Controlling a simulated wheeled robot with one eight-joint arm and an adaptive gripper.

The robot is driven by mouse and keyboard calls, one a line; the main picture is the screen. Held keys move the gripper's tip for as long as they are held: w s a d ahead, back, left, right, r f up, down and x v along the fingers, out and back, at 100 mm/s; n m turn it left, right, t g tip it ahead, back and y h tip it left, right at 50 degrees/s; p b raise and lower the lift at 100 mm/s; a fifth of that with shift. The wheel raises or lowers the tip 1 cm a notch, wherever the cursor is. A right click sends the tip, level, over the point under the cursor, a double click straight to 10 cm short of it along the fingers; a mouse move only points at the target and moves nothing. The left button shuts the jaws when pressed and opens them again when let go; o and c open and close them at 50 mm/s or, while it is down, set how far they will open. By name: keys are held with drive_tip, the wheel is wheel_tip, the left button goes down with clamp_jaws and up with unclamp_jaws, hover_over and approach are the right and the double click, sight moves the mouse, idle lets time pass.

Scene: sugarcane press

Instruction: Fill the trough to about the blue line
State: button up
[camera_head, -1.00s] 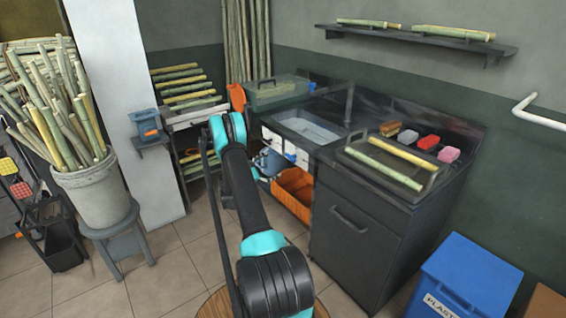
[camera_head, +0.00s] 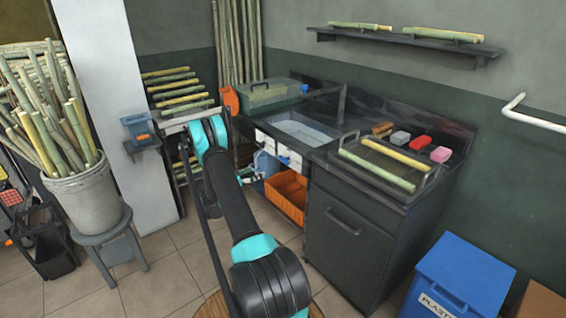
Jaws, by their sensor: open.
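A long, see-through greenish trough (camera_head: 262,94) stands at the back left of the dark counter. I cannot make out a blue line or any water level in it. A metal sink basin (camera_head: 303,130) is set in the counter in front of it, with a dark tap (camera_head: 341,104) at its right. My gripper (camera_head: 250,178) is small and partly hidden behind my arm. It is open, low in front of the counter, beside a blue-grey object (camera_head: 267,164) below the sink. I cannot tell whether they touch.
An orange crate (camera_head: 288,192) sits under the counter. A tray (camera_head: 378,163) with cane pieces, several coloured blocks and a dark cabinet (camera_head: 350,230) are to the right. A blue bin (camera_head: 462,275) stands front right, a cane bucket (camera_head: 88,198) left.

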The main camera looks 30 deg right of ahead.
drive_tip(key=m, duration=0.2)
approach(283, 159)
drive_tip(key=shift+m, duration=0.3)
drive_tip(key=d, duration=0.6)
drive_tip(key=d+f, duration=0.1)
drive_tip(key=d, duration=0.3)
drive_tip(key=shift+w, duration=0.3)
drive_tip(key=shift+c, duration=0.6)
drive_tip(key=c, duration=1)
drive_tip(key=shift+n, duration=1)
